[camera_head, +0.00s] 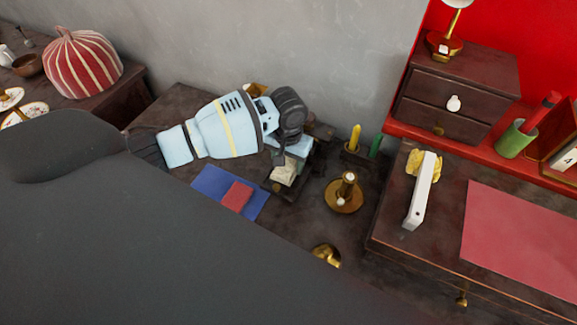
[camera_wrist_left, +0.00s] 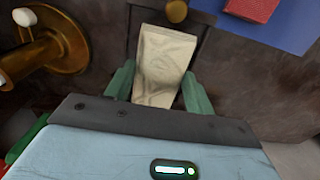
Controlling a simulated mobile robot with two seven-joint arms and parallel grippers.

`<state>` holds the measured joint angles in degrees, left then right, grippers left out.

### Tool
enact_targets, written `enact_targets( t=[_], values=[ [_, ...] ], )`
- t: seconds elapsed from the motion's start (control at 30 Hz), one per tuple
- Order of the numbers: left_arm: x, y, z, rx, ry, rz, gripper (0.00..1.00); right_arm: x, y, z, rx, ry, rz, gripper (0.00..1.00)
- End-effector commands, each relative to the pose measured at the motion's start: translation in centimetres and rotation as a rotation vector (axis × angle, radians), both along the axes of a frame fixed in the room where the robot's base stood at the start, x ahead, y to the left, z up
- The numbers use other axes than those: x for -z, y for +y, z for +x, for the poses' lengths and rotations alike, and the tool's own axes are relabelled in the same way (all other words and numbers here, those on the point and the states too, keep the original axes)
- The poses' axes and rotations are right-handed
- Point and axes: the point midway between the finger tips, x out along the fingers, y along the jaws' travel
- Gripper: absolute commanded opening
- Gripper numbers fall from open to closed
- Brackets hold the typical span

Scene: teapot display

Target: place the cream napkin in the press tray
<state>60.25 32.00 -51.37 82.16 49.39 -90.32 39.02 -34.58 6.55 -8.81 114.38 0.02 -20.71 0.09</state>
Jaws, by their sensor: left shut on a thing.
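The cream napkin (camera_head: 284,172) is a small folded cloth at the left gripper's fingertips. It also shows in the left wrist view (camera_wrist_left: 165,62), upright between the two green fingers. My left gripper (camera_head: 289,158) is shut on it and points down. What looks like the press tray (camera_head: 277,187) is a dark wooden piece directly below and around the napkin; its edge shows in the left wrist view (camera_wrist_left: 207,22). The napkin overlaps it in both views; I cannot tell whether it touches. The gripper hides part of the tray. My right gripper is not in view.
A blue cloth (camera_head: 213,184) with a red cloth (camera_head: 237,196) lies left of the tray. A brass candleholder (camera_head: 344,198) stands close on the right. Yellow (camera_head: 355,137) and green (camera_head: 376,146) candles stand behind it. A raised desk (camera_head: 397,236) is further right.

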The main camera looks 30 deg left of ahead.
Motion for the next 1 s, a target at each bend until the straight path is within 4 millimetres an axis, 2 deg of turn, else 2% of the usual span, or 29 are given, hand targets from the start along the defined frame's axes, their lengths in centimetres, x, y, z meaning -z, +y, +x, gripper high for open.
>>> enact_targets(
  t=[0.03, 0.17, 0.63, 0.67, 0.7, 1.0],
  values=[
    [1.2, 0.0, -0.1, -0.001, 0.006, 0.002, 0.31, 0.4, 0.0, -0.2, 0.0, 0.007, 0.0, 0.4],
    [2.4, 0.0, -0.1, -0.001, 0.003, 0.001, 0.31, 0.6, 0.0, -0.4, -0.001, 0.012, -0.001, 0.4],
    [2.9, 0.0, 0.0, -0.001, 0.001, 0.0, 0.31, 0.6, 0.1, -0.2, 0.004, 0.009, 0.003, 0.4],
    [2.9, 0.0, 0.0, -0.001, 0.0, 0.0, 0.56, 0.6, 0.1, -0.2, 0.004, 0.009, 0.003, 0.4],
    [2.9, 0.0, 0.0, -0.001, 0.0, 0.0, 0.61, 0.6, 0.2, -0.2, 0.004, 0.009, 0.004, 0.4],
    [2.8, 0.0, 0.0, 0.0, 0.0, 0.0, 0.63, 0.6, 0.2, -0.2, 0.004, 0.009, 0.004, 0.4]
  ],
)
